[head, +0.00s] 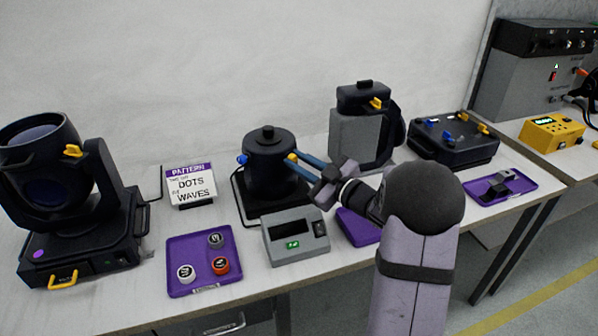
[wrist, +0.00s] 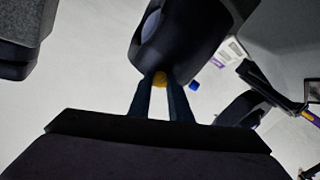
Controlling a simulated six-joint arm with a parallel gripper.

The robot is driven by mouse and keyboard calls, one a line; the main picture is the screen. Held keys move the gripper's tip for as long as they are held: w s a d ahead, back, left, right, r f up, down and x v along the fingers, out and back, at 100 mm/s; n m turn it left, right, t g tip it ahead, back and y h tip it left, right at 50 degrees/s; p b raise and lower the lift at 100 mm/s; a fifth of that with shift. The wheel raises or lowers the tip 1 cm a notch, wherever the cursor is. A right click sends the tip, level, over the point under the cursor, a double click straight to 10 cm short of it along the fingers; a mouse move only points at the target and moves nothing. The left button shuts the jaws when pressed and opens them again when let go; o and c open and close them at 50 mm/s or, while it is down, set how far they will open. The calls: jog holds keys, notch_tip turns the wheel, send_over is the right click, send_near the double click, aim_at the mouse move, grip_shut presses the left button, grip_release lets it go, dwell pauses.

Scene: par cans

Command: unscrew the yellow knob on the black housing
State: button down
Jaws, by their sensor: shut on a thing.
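The black housing (head: 268,150) stands upright mid-table on a black base, with a round cap on top. A yellow knob (head: 291,158) is at its right side and a blue knob (head: 241,159) at its left. My gripper (head: 294,160) reaches in from the right, its two blue fingers at the yellow knob. In the wrist view, the yellow knob (wrist: 159,78) shows between the fingertips (wrist: 160,84), against the dark housing (wrist: 182,40). The gripper is shut on the knob. The fingers hide part of the knob, and I cannot tell how far it is turned.
A grey box with a green display (head: 295,236) stands in front of the housing. A purple tray (head: 190,247) with three small round pieces lies front left. A sign (head: 191,186) stands behind it. A grey and black lamp unit (head: 358,135) stands close behind my gripper.

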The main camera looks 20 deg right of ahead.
jog(key=n+b, duration=0.4)
jog(key=b, duration=0.1)
jog(key=shift+f+n, duration=0.15)
jog(key=shift+n, duration=0.15)
jog(key=n+b, duration=0.4)
jog(key=b, duration=0.1)
jog(key=shift+a+n+b, duration=0.1)
jog(key=shift+n+b, duration=0.2)
jog(key=n+b, duration=0.4)
jog(key=b, duration=0.1)
jog(key=shift+n+b, duration=0.3)
jog(key=n+b, duration=0.4)
jog(key=b, duration=0.1)
jog(key=n+b, duration=1.3)
jog(key=n, duration=0.2)
jog(key=shift+b, duration=0.35)
jog(key=shift+n+b, duration=1.25)
jog(key=shift+n, duration=0.85)
jog(key=shift+r, duration=0.2)
